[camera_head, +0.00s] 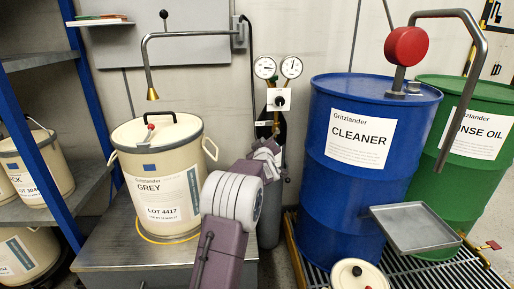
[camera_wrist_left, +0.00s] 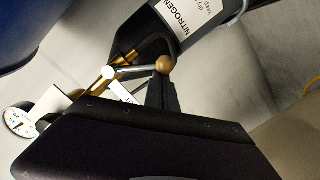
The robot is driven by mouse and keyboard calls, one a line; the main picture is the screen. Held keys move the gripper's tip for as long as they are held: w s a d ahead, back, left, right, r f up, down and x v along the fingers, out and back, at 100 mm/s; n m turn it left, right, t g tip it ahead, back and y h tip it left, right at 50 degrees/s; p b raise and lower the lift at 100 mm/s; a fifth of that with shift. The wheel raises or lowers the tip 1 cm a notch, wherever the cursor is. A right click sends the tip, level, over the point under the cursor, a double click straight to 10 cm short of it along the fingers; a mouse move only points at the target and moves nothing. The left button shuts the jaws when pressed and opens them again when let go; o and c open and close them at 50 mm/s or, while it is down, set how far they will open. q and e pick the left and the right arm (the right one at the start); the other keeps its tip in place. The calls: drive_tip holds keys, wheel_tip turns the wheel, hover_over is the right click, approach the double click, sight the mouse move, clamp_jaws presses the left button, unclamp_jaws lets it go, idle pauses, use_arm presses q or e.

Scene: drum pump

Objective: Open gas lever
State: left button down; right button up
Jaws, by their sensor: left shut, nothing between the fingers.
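A gas cylinder (camera_head: 270,218) stands against the wall behind my left arm. In the left wrist view its label reads NITROGEN (camera_wrist_left: 190,25). A brass fitting (camera_wrist_left: 126,58) joins its neck, and a thin silver lever (camera_wrist_left: 138,70) with a brown ball knob (camera_wrist_left: 163,65) runs from it. In the head view the lever is hidden behind my left gripper (camera_head: 272,148). In the left wrist view the fingers of my left gripper (camera_wrist_left: 161,92) are shut and empty, with the tips right by the ball knob. I cannot tell whether they touch it. My right gripper is not in view.
Two pressure gauges (camera_head: 278,67) sit above a white plate with a black knob (camera_head: 280,101). A grey-labelled pail (camera_head: 155,150) stands on a metal bench at left. A blue CLEANER drum (camera_head: 350,190) stands close at right, with a green drum (camera_head: 480,95) beyond.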

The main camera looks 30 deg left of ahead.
use_arm(q)
drive_tip(key=n+b, duration=0.1)
drive_tip(key=w+d+f+n+b, duration=0.1)
drive_tip(key=n, duration=0.1)
drive_tip(key=w+d+f+n+t+b, duration=0.1)
drive_tip(key=b, duration=0.1)
drive_tip(key=shift+d+f+n, duration=0.15)
drive_tip(key=shift+f+n, duration=0.1)
drive_tip(key=shift+n, duration=0.15)
drive_tip(key=shift+w+d, duration=0.1)
drive_tip(key=shift+d, duration=0.05)
idle(0.4)
